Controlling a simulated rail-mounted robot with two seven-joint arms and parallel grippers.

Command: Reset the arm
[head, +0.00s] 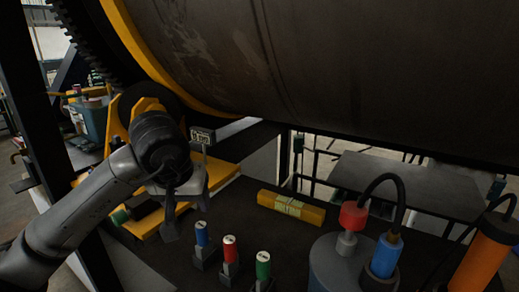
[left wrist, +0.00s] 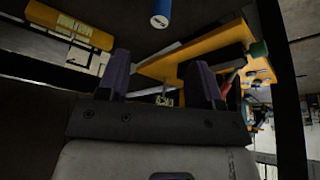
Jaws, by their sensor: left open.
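My left arm (head: 85,210) comes in from the left in the head view. Its gripper (head: 186,212) hangs above the dark work surface, fingers pointing down, left of the blue, red and green cylinders. In the left wrist view the two dark fingers (left wrist: 160,82) stand apart with nothing between them. The gripper is open and empty. My right gripper is not in view.
A large dark drum (head: 320,65) spans above. A blue cylinder (head: 201,234), red cylinder (head: 230,250) and green cylinder (head: 263,266) stand in holders. A yellow labelled block (head: 291,207) lies behind them. A grey tank (head: 335,268) stands right, an orange cylinder (head: 483,262) beyond.

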